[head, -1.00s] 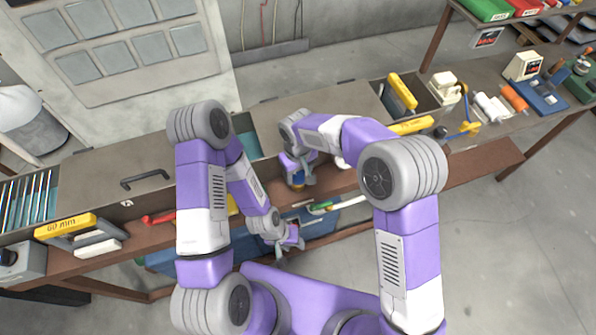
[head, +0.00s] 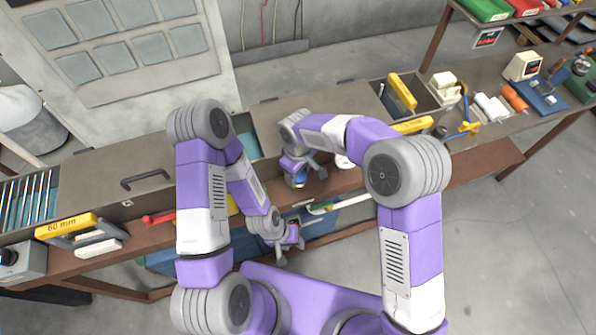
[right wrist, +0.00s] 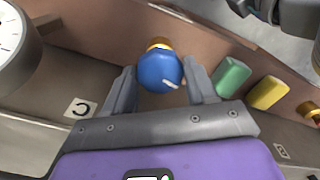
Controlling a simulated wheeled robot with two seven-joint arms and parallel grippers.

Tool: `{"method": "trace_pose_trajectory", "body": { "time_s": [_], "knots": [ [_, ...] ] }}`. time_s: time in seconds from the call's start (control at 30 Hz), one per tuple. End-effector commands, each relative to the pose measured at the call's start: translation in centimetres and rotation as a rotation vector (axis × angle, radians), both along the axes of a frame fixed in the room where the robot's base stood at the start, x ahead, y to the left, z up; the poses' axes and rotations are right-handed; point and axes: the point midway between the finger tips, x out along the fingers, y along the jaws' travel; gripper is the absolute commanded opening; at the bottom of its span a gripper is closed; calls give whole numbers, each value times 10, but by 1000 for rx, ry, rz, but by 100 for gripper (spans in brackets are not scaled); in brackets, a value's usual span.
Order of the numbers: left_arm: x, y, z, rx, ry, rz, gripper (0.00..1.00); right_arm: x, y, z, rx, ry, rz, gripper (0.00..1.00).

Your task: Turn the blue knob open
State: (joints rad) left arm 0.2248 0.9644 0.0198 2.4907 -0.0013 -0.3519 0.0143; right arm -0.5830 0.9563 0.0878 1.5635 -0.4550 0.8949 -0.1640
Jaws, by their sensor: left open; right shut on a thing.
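The blue knob (right wrist: 158,72) sits on a brass stem in the right wrist view, with a short white mark on its face pointing to the lower right. My right gripper (right wrist: 160,80) has its two fingers on either side of the knob and is shut on it. In the head view my right gripper (head: 303,172) is at the front edge of the bench, where it mostly hides the knob. My left gripper (head: 291,243) is open and empty, lower and in front of the bench.
Green (right wrist: 231,76) and yellow (right wrist: 267,92) blocks are right of the knob in the right wrist view. A round dial (right wrist: 14,45) is at left, beside a label with a "C"-like mark (right wrist: 80,108). A red-handled tool (head: 160,217) lies at the bench front.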

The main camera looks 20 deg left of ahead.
Motion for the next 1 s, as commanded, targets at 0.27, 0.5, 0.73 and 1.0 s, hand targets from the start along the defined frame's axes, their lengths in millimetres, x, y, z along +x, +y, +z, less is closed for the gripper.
{"method": "trace_pose_trajectory", "body": {
  "time_s": [0.27, 0.5, 0.73, 1.0],
  "knots": [
    [0, 0, 0, 0, 0, 0, 43, 1, 1, 2, 3, -3, -2, 67],
    [0, 0, 0, 0, 0, 0, 43, 1, 0, 2, 1, -2, -2, 67],
    [0, 0, 2, 0, 0, 0, 43, 1, 0, 32, 4, -6, -3, 67],
    [0, 0, 5, 0, 0, 0, 43, 1, 1, 71, 4, -5, -2, 67]
  ]
}}
